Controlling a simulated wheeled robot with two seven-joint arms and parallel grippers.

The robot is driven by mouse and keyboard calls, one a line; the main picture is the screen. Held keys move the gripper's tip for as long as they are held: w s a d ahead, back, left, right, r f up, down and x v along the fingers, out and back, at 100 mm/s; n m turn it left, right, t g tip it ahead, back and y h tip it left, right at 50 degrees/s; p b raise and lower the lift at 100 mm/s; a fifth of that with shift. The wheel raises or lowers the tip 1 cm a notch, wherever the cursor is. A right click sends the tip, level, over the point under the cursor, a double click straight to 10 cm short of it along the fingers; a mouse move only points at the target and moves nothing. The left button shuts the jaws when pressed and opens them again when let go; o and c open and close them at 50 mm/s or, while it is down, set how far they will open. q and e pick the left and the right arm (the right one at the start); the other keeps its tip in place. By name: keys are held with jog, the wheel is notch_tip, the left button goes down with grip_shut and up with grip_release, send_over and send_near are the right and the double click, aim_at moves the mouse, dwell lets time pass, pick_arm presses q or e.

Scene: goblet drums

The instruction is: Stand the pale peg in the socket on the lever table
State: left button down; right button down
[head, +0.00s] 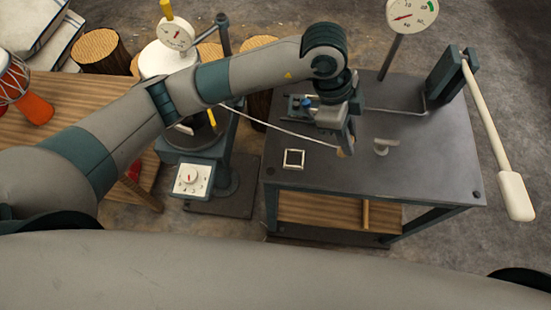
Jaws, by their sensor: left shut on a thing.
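The lever table (400,180) is a dark metal top at the right. The socket (293,159), a small square with a pale rim and dark middle, is near its left front part. My left gripper (347,143) points down over the middle of the table, right of the socket. It is shut on the pale peg (343,153), of which only a small tan end shows below the fingers. The rest of the peg is hidden by the gripper, and I cannot tell whether its end touches the tabletop. My right gripper is not in view.
A small pale T-shaped fitting (385,146) stands just right of the gripper. A long cream lever handle (515,195) hangs at the table's right edge, and a dial gauge (410,14) stands behind. A machine with a white dial (192,179) is at the left. The tabletop's front is clear.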

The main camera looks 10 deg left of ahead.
pick_arm(q)
jog(key=shift+d, duration=0.15)
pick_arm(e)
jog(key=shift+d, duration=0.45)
